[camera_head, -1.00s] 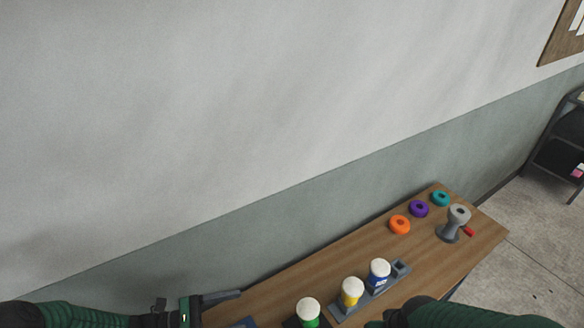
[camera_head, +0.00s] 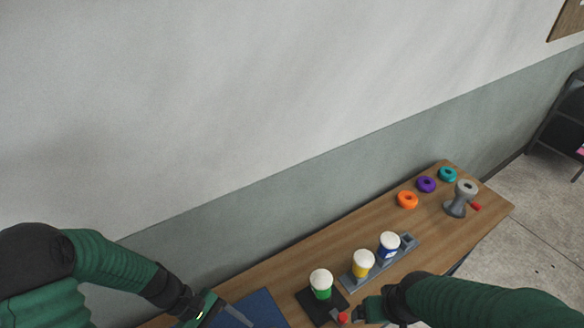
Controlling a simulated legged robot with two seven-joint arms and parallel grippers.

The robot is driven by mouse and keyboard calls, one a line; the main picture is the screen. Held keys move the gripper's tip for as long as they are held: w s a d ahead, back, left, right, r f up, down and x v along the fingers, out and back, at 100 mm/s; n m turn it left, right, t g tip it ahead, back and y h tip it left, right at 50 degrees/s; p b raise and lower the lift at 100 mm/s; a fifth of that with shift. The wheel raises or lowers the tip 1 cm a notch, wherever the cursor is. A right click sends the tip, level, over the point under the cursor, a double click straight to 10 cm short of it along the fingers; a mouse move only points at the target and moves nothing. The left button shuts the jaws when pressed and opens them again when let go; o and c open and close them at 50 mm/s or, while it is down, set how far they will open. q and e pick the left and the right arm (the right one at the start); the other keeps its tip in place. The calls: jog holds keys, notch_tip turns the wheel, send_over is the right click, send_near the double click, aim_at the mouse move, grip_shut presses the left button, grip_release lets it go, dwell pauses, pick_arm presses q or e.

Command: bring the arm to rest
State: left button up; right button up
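My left arm comes in from the left, and its gripper (camera_head: 212,312) is low over the blue mat at the bottom edge. Its fingers are partly cut off, so I cannot tell whether it is open. My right arm comes in from the lower right. Its gripper (camera_head: 366,312) is by the table's front side, close to a small red item (camera_head: 343,318) and right of the green cup. Its fingertips are too small and dark to read. The wooden table (camera_head: 330,240) runs diagonally beneath both grippers.
A green cup (camera_head: 321,291) stands on a dark pad. A yellow cup (camera_head: 362,267) and a blue cup (camera_head: 388,249) stand on a grey rack (camera_head: 408,241). Orange (camera_head: 407,200), purple (camera_head: 426,184) and teal (camera_head: 447,174) rings lie near a grey spool (camera_head: 459,204). The blue mat (camera_head: 262,308) lies left.

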pick_arm(q)
jog(key=w+a+r+m+t+y, duration=0.2)
jog(key=a+r+m+t+y, duration=0.3)
jog(key=r+m+y, duration=0.5)
jog(key=shift+m+t+h, duration=0.3)
jog(key=shift+m+h, duration=0.1)
jog(key=shift+h, duration=0.5)
jog(key=s+b+x, duration=0.1)
jog(key=b+x, duration=0.2)
jog(key=x, duration=0.1)
jog(key=b+x, duration=0.4)
jog(key=s+b+x, duration=0.1)
jog(key=b+x, duration=0.2)
jog(key=x, duration=0.1)
jog(key=shift+s+a+f, duration=0.2)
jog(key=shift+s+f, duration=0.1)
jog(key=shift+f, duration=0.1)
jog(key=shift+d+r, duration=0.1)
jog(key=shift+r, duration=0.15)
jog(key=shift+s+d+r, duration=0.1)
jog(key=shift+s+d, duration=0.1)
jog(key=shift+s, duration=0.05)
pick_arm(e)
jog(key=s+x, duration=0.2)
jog(key=x, duration=0.7)
jog(key=shift+s+d+f, duration=0.15)
jog(key=shift+d+f, duration=0.15)
jog(key=shift+f, duration=0.3)
